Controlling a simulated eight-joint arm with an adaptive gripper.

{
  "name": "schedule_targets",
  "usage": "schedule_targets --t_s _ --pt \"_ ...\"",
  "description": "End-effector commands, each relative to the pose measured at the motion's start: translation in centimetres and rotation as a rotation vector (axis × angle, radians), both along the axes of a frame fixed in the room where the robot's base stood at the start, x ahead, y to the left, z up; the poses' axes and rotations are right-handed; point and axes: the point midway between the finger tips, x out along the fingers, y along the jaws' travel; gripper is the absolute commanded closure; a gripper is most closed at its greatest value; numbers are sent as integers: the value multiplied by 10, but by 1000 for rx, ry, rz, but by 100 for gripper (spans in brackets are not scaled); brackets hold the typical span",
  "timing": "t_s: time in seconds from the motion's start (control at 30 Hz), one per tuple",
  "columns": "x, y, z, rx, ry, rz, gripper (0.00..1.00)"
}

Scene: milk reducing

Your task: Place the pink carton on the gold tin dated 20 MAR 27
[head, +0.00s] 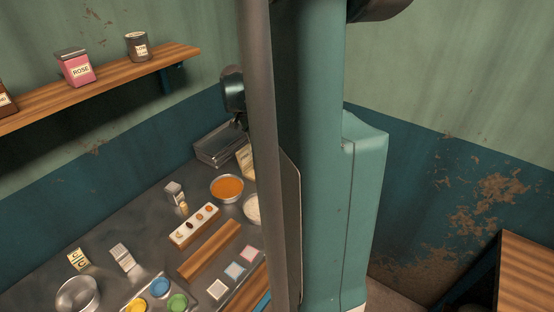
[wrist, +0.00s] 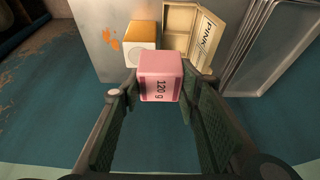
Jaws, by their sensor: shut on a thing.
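In the wrist view the pink carton (wrist: 160,75), marked "120 g", sits between the fingers of my gripper (wrist: 160,88), which is shut on it. Past the carton is a gold-and-white box (wrist: 139,46) with a round mark on its front. Beside it is an open, cream-gold divided box (wrist: 178,28) with a panel (wrist: 207,40) reading "PINK". I read no date on any of them, so I cannot tell which is the tin dated 20 MAR 27. In the head view my column and arm hide the carton and most of the gripper.
In the head view the metal counter holds a wire-like tray (head: 220,144), a bowl of orange contents (head: 227,188), a spice strip (head: 195,225), a wooden board (head: 210,249) and an empty metal bowl (head: 78,295). A wall shelf (head: 110,85) bears a pink ROSE tin (head: 75,67).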

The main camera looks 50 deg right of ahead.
Motion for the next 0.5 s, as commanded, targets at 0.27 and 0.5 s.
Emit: schedule_targets --t_s 0.27,0.5 --pt "-33 -40 11 -6 1 -20 80" --pt "-44 -52 14 -8 1 -24 80"
